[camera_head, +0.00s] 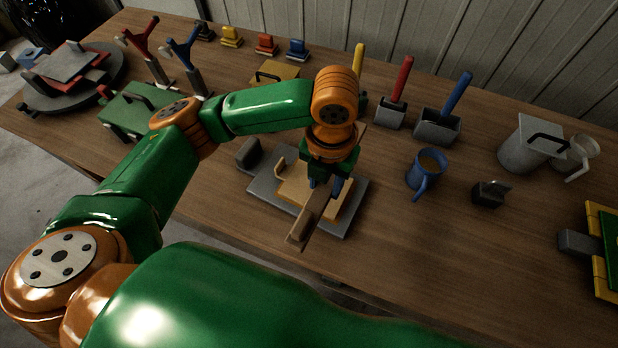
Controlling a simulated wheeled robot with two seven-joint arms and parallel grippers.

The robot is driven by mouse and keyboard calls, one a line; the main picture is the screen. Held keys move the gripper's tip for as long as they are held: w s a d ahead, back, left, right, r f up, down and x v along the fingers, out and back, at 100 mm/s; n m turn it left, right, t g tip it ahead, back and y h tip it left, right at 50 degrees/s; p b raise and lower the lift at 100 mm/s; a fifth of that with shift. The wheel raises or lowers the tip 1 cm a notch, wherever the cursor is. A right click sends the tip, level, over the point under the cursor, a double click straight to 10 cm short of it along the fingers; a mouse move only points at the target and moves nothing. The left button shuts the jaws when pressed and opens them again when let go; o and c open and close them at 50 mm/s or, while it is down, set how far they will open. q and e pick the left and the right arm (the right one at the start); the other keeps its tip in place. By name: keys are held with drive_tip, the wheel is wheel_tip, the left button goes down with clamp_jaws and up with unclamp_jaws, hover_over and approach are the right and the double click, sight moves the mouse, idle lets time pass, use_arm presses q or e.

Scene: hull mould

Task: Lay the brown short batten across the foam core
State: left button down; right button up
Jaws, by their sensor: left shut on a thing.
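The brown short batten (312,217) is a long narrow bar. It runs from the front of the grey plate up under my left gripper (325,184), whose blue fingertips are shut on it. The tan foam core (290,192) is a flat slab on the grey plate (262,189). The batten passes over the foam core's right part, and its near end sticks out past the plate's front edge. I cannot tell whether the batten touches the foam core. My left wrist hides part of the batten and the plate's back. My right gripper is not in view.
A dark grey block (249,153) stands at the plate's back left corner. A blue mug (427,172) and a small dark holder (489,194) stand to the right. A green case (140,110) is at left. Wooden table (450,270) is bare at front right.

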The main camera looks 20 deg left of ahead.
use_arm(q)
drive_tip(key=a+f, duration=0.1)
drive_tip(key=w+a+f, duration=0.1)
drive_tip(key=f, duration=0.1)
drive_tip(key=w+a+f, duration=0.1)
drive_tip(key=shift+a+f, duration=0.25)
wheel_tip(320, 180, down, 3)
drive_tip(key=shift+r+p, duration=0.15)
drive_tip(key=shift+p, duration=0.25)
drive_tip(key=shift+w+f, duration=0.1)
drive_tip(key=shift+f, duration=0.2)
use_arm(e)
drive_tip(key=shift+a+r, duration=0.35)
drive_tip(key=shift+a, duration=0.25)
use_arm(q)
drive_tip(key=shift+f, duration=0.1)
drive_tip(key=shift+c, duration=2.2)
unclamp_jaws()
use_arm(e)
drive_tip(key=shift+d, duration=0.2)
